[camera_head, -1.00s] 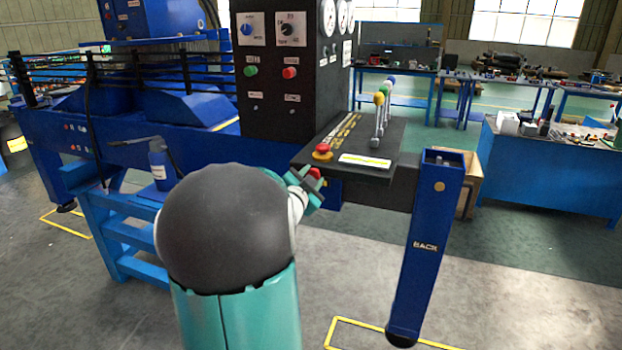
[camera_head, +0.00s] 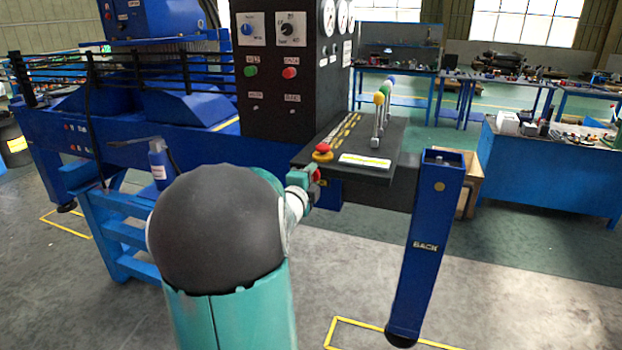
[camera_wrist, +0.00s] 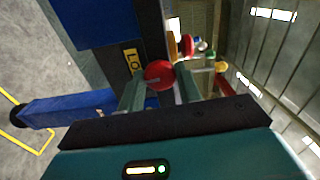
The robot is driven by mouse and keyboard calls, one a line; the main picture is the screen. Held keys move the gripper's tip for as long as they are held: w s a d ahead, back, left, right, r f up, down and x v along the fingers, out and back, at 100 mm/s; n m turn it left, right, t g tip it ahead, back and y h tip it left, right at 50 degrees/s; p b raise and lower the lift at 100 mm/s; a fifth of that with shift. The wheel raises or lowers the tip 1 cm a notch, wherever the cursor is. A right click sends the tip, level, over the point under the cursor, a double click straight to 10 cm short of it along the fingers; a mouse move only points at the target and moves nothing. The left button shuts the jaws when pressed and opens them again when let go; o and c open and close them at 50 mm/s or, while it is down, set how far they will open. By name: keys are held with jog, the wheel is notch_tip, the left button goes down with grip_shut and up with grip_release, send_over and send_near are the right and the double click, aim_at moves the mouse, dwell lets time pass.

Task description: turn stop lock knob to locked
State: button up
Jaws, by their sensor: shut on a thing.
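The red knob (camera_wrist: 158,74) shows in the wrist view on the front of the black console, between my two fingers. I take it to be the stop lock knob. My gripper (camera_wrist: 160,88) is shut on it, with one teal finger on each side. A yellow label (camera_wrist: 133,60) starting "LO" is beside the knob, partly cut off by it. In the head view my gripper (camera_head: 310,182) is at the console's front face, below the red mushroom button. My own arm hides part of it, and the knob's pointing direction cannot be read.
A red mushroom button (camera_head: 322,150) on a yellow base sits on the console top (camera_head: 345,135), close above my gripper. Levers with coloured balls (camera_head: 379,98) stand behind it. A blue leg (camera_head: 428,245) marked BACK stands to the right. Grey floor is clear in front.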

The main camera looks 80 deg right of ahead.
jog(key=shift+m, duration=0.3)
dwell(0.4)
jog(key=o, duration=1)
jog(key=shift+a, duration=0.1)
jog(key=a, duration=0.4)
jog(key=w+a, duration=0.1)
jog(key=a, duration=0.8)
jog(key=shift+w+a, duration=0.15)
jog(key=shift+a, duration=0.2)
